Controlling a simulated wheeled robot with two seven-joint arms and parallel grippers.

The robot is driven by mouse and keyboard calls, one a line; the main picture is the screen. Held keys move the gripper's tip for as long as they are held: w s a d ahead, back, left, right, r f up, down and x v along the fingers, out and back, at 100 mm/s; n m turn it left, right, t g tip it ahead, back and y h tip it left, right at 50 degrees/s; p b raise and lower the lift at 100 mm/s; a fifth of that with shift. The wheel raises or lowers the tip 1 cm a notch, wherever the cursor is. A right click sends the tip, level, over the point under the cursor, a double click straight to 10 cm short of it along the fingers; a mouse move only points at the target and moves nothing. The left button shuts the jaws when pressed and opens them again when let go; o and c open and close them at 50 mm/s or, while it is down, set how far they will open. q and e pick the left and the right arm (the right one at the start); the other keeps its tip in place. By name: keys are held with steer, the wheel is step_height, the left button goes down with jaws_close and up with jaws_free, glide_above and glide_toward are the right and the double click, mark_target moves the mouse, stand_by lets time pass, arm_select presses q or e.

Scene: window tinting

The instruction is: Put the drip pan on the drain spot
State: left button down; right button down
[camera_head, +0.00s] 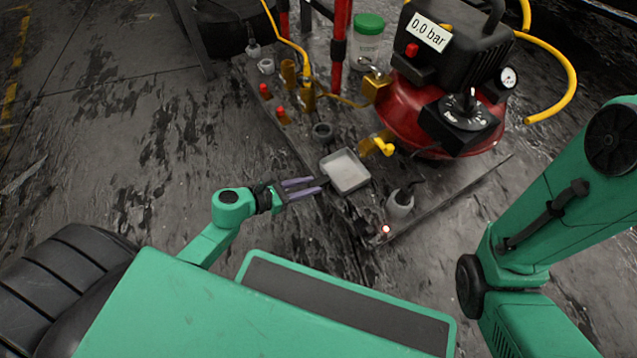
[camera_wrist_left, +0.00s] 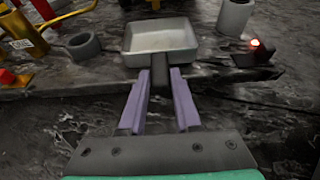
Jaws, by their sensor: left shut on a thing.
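The drip pan (camera_head: 345,171) is a shallow, light grey square pan with a short dark handle. It also shows at the top of the left wrist view (camera_wrist_left: 160,40), roughly level, just beyond my fingers. My left gripper (camera_head: 317,185) has two purple fingers. In the left wrist view the fingers (camera_wrist_left: 160,75) are shut on the pan's handle, one on each side. The pan is over or on the near part of the low board; I cannot tell if it touches. I cannot make out a marked drain spot. My right gripper is out of view.
A red compressor (camera_head: 428,115) with a gauge stands behind right, with a yellow valve (camera_head: 383,146) near the pan. A grey ring (camera_head: 323,132) is behind the pan. A grey cup (camera_head: 400,202) and a small glowing light (camera_head: 386,229) are right of it.

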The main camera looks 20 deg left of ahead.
mark_target(315, 183)
arm_select(q)
steer(key=x, duration=0.1)
steer(key=b+x, duration=0.1)
steer(key=x, duration=0.1)
steer(key=shift+w+d+r, duration=0.1)
steer(key=shift+w+r, duration=0.15)
steer(key=shift+r, duration=0.05)
steer(key=shift+s+f, duration=0.1)
steer(key=shift+b, duration=0.3)
steer(key=c, duration=0.6)
jaws_free()
